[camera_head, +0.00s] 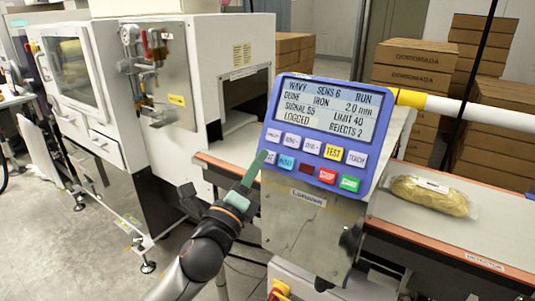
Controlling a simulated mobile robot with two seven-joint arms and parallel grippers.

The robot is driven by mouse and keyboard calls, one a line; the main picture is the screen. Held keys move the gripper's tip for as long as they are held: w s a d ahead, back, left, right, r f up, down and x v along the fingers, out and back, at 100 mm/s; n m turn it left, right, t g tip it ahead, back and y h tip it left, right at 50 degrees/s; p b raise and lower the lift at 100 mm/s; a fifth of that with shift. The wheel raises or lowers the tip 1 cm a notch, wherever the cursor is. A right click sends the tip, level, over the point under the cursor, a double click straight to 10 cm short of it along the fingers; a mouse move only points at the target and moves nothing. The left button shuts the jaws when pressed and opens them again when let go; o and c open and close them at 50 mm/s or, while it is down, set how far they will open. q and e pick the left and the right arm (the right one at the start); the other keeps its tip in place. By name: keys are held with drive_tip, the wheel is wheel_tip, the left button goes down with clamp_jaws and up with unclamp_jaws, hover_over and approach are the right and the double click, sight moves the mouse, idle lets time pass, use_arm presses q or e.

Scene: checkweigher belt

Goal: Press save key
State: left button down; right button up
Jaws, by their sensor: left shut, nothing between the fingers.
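A blue control panel (323,135) with a lit screen and two rows of keys faces me. The screen (324,108) shows "RUN", "SIGNAL 55", "LIMIT 40", "LOGGED" and "REJECTS 2". The leftmost lower key (271,157) is pale and partly covered by my finger; its label is too small and hidden to read surely, so I cannot confirm it as the save key. My left gripper (256,166) is shut and empty, its green fingertips at the panel's lower left edge, over or against that key. Whether they touch it I cannot tell. My right gripper is not in view.
Beside the covered key are a blue key (287,163), a red key (327,176) and a green key (349,183). A bagged product (432,195) lies on the belt at right. A white machine (110,90) stands at left, with stacked cartons (413,67) behind.

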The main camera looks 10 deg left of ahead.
use_arm(q)
drive_tip(key=shift+s+a+r+p, duration=0.3)
drive_tip(key=shift+s+p, duration=0.2)
drive_tip(key=shift+s, duration=0.2)
drive_tip(key=shift+s+a+r+p, duration=0.25)
drive_tip(key=shift+s+r+p, duration=0.25)
drive_tip(key=shift+s, duration=0.2)
drive_tip(key=shift+s+a+r+p, duration=0.3)
drive_tip(key=shift+s+p, duration=0.2)
drive_tip(key=shift+s, duration=0.2)
drive_tip(key=s+r+p, duration=0.1)
drive_tip(key=s+a+r+p, duration=0.1)
drive_tip(key=s, duration=0.1)
drive_tip(key=s+p, duration=0.1)
drive_tip(key=s, duration=0.1)
drive_tip(key=shift+a+r, duration=0.35)
drive_tip(key=shift+r, duration=0.05)
